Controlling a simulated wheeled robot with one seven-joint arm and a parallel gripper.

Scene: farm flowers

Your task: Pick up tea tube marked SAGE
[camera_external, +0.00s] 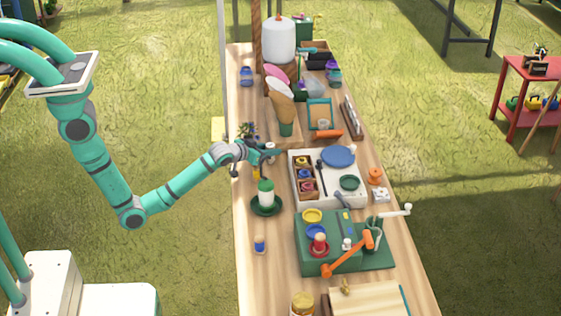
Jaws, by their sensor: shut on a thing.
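My gripper (269,153) is over the left part of the long wooden table, to the left of the white tray. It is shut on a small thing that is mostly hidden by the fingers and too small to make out. No SAGE marking can be read on anything in this view, so I cannot tell which thing is the SAGE tea tube. A green and white cylinder (266,193) stands upright on a dark green saucer (267,208), nearer the camera than my gripper.
The white tray (329,198) holds a blue plate (338,156) and small spools. A green block with an orange crank (347,254) stands nearer. A small blue-and-white jar (259,244) stands at the left edge of the wooden table (259,285). Wrapped cones (281,103) stand behind my gripper.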

